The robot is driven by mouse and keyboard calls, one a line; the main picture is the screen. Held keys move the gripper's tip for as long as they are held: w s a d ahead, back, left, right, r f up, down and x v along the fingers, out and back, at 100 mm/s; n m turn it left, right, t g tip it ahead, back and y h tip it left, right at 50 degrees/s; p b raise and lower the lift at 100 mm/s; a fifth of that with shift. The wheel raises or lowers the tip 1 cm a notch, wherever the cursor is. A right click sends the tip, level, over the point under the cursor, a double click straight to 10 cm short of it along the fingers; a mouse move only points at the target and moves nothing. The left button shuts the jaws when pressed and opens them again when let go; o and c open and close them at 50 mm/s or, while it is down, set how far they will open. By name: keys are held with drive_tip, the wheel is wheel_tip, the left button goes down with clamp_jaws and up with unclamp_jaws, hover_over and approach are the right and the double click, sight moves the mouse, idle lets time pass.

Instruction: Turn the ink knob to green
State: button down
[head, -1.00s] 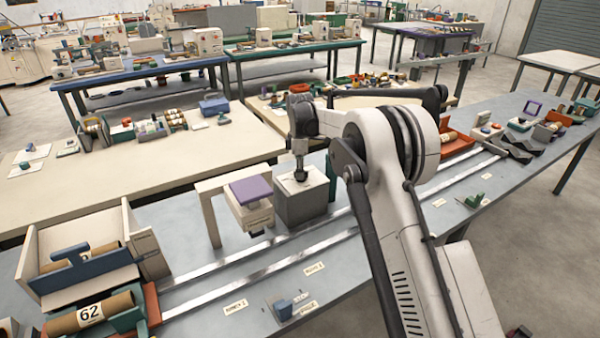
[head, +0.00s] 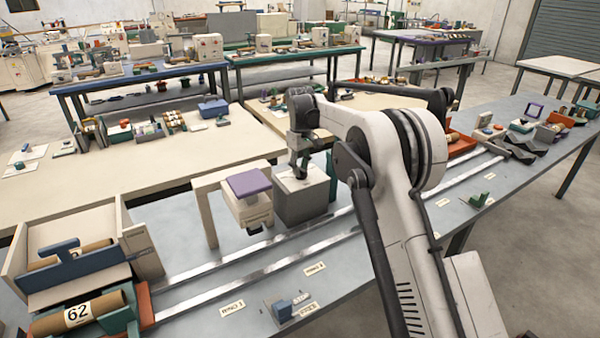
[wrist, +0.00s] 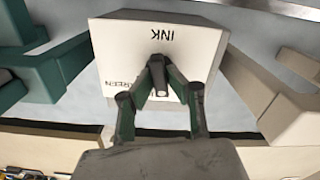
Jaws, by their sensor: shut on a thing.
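The ink box (head: 302,207) is a grey block with a pale top, standing on the grey bench in the head view. In the wrist view, its white top (wrist: 120,45) shows the word INK upside down and a partly covered GREEN label (wrist: 118,88) to the left of the knob. The dark ink knob (wrist: 157,80) is near the middle of that top. My gripper (wrist: 158,74) is shut on the knob, with one finger on each side. In the head view, my gripper (head: 299,173) points down onto the box; the knob is hidden there. I cannot tell which mark the knob points to.
A beige stand with a purple-topped block (head: 248,187) is close on the left of the box. Two metal rails (head: 265,268) run along the bench in front. A roll marked 62 (head: 78,314) lies at the lower left.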

sight(301, 168)
drive_tip(key=shift+m+b, duration=0.3)
drive_tip(key=shift+m, duration=1)
drive_tip(key=c, duration=1.7)
unclamp_jaws()
drive_tip(key=shift+r, duration=0.1)
wheel_tip(301, 168, up, 12)
drive_tip(key=shift+f, duration=0.1)
drive_tip(key=shift+d, duration=0.1)
